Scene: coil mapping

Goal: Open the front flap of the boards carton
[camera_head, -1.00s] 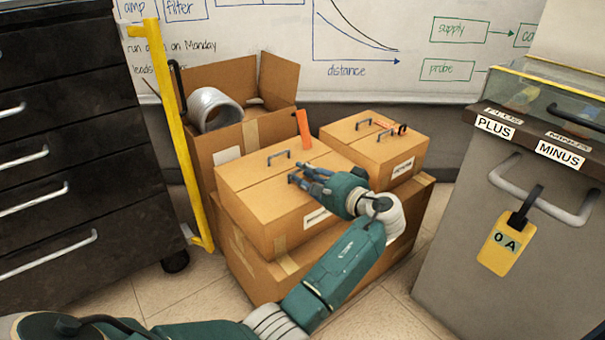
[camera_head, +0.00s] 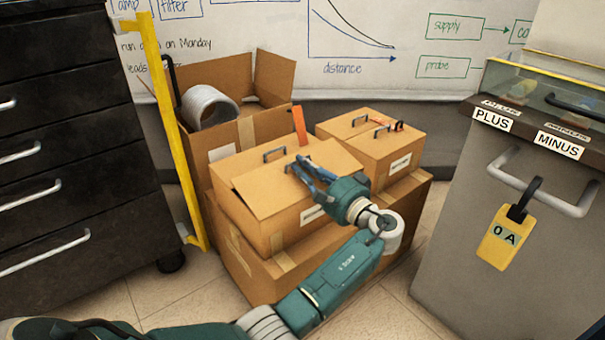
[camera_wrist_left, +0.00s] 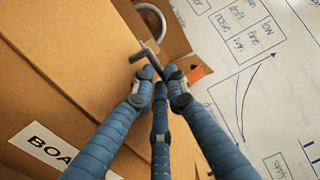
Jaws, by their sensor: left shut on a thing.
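The boards carton (camera_head: 240,212) is a brown box on top of a larger carton. Its front flap (camera_head: 262,190) is lifted a little along the middle seam and tilts up, still hinged at the front edge. The rear flap (camera_head: 235,165) lies flat, with its own dark handle (camera_head: 275,153). My left gripper (camera_head: 299,167) is shut on the front flap's dark handle, which shows between the fingertips in the left wrist view (camera_wrist_left: 146,54). A label starting "BOA" (camera_wrist_left: 52,150) shows on the carton there. My right gripper is not in view.
A smaller closed carton (camera_head: 372,150) with handles stands to the right. An open carton (camera_head: 222,140) with a grey coil (camera_head: 207,103) is behind. A yellow post (camera_head: 172,120) and black drawers (camera_head: 70,170) stand left, a grey cabinet (camera_head: 520,220) right.

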